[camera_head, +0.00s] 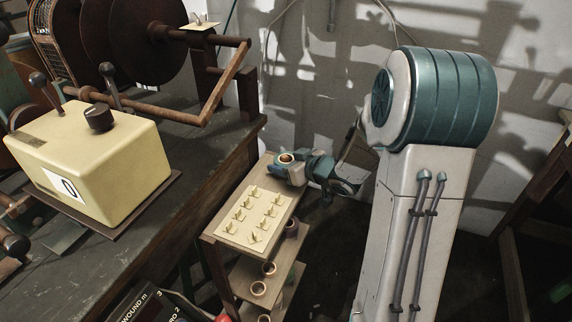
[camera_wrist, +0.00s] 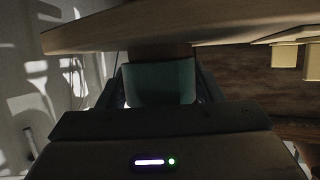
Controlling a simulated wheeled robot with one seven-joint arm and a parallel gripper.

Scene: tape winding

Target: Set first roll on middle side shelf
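The wooden side shelf (camera_head: 285,190) stands in the middle of the head view, with a top board and lower boards. My gripper (camera_head: 288,165) is at the far end of its top board. A roll with a copper-coloured rim (camera_head: 286,157) sits upright between its fingers, so the gripper looks shut on it. In the wrist view a dark brown piece (camera_wrist: 160,51), likely this roll, shows between the fingers, close to a wooden board edge (camera_wrist: 110,28). I cannot tell whether the roll touches the board. Other rolls stand on the lower boards (camera_head: 258,289).
A cream plate (camera_head: 233,235) with several small upright pieces covers much of the top board. The workbench (camera_head: 190,190) with a cream control box (camera_head: 95,165) is close on the left. The wall is behind my arm.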

